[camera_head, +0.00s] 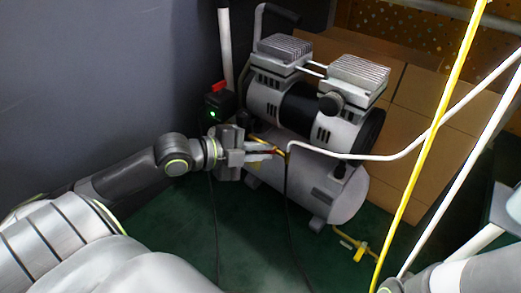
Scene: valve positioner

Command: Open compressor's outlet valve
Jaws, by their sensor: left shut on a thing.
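The compressor (345,195) is silver and black, with two finned heads on top and a white tank below. A white hose (345,156) runs from its left front side to the right. At the hose's left end is a small outlet valve (279,152) with red and yellow bits showing, mostly hidden by my gripper. My left gripper (272,154) reaches it from the left, with its fingers shut on the valve at its handle. How far the handle is turned cannot be told. My right gripper is not in view.
A black box with a red switch and a green light (219,105) stands left of the compressor. Cardboard boxes (420,108) stand behind it. A yellow hose (430,145) crosses on the right. A yellow fitting (360,250) lies on the green floor (180,225). Thin dark cables hang in front.

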